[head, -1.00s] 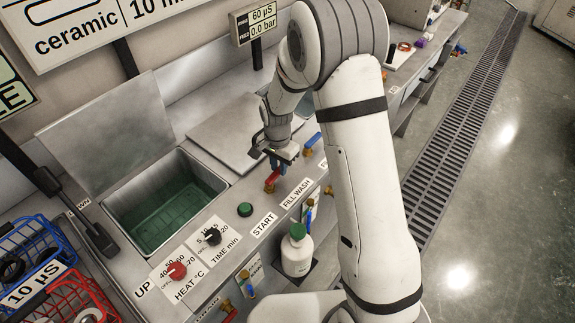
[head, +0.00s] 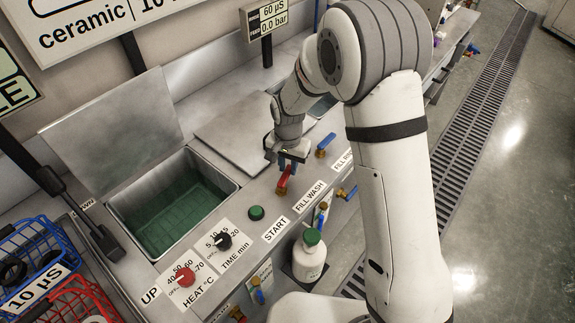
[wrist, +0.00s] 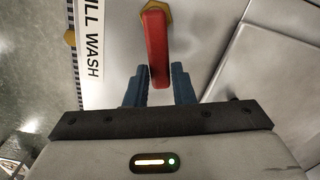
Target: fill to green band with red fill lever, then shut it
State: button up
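The red fill lever (head: 284,182) stands on the counter behind the FILL WASH label (head: 311,195). In the wrist view the red lever (wrist: 157,50) runs from its brass fitting to between my two blue fingers. My gripper (wrist: 159,85) has a finger on each side of the lever's free end, seemingly touching it. In the head view my gripper (head: 287,160) is over the lever's upper end. The open tank (head: 230,184) at left has a dark green interior. I cannot make out a green band or a clear liquid level there.
A blue lever (head: 326,140) stands just right of the red one. A green START button (head: 256,212), black time knob (head: 223,241) and red heat knob (head: 184,276) line the counter's front. A white bottle (head: 310,260) stands below. Blue and red baskets are at lower left.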

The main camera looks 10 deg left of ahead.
aim_at(288, 170)
jog(key=o, duration=0.4)
jog(key=shift+r+b, duration=0.35)
jog(key=shift+r, duration=3.55)
